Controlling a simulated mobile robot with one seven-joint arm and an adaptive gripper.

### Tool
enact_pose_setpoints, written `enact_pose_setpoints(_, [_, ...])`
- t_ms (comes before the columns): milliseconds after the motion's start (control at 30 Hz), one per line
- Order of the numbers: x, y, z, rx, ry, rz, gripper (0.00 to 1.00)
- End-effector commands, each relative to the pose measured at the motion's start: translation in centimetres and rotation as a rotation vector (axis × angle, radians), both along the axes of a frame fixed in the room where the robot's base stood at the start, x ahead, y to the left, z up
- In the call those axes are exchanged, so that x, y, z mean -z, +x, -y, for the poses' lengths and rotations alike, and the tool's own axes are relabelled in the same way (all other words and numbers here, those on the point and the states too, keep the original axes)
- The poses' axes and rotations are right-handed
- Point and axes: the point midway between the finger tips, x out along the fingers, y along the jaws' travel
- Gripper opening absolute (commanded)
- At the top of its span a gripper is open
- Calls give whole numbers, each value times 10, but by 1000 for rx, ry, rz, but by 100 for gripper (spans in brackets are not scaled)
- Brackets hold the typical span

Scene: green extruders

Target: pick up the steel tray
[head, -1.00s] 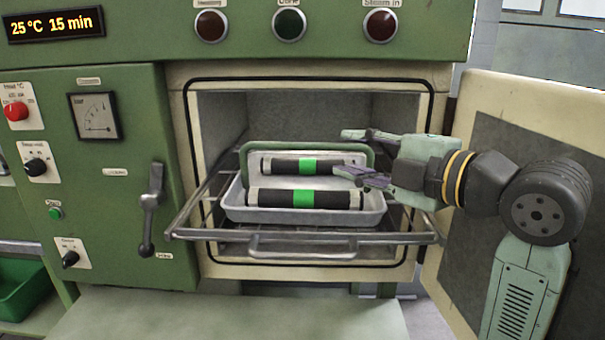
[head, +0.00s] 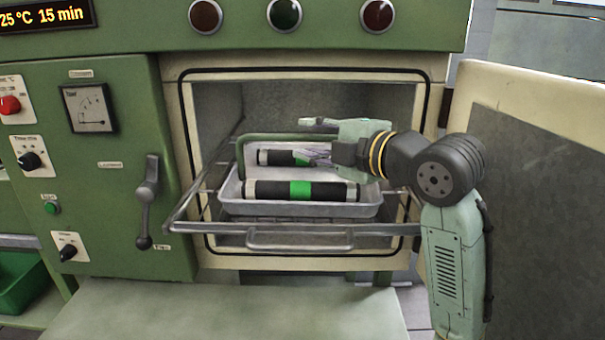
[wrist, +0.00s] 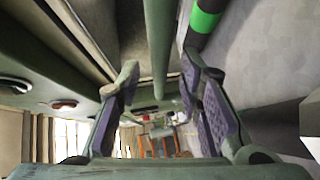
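The steel tray (head: 300,210) lies on the pulled-out wire rack at the mouth of the green oven. It bears two black rolls with green bands: a front roll (head: 300,190) and a back roll (head: 278,158). A green handle bar (head: 262,138) arches lengthwise over the tray; it also shows in the wrist view (wrist: 158,40). My gripper (head: 302,140) comes in from the right, over the back roll. Its fingers are apart, with the bar running between them in the wrist view (wrist: 160,68). Contact with the bar cannot be told. My gripper hides the bar's right part.
The rack (head: 300,238) has a front rail below the tray. The oven door (head: 530,160) stands open at the right, close to my arm. The oven walls bound the space behind and beside the tray. A pale green surface (head: 230,320) lies below in front.

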Motion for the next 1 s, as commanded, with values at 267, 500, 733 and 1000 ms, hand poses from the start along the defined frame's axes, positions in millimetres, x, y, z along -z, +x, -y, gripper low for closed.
enact_pose_setpoints(267, [1,3,-2,0,0,0,32])
enact_pose_setpoints(500, [1,2,-2,0,0,0,16])
enact_pose_setpoints(733, [1,2,-2,0,0,0,1])
enact_pose_setpoints(1000, [1,2,-2,0,1,-1,0])
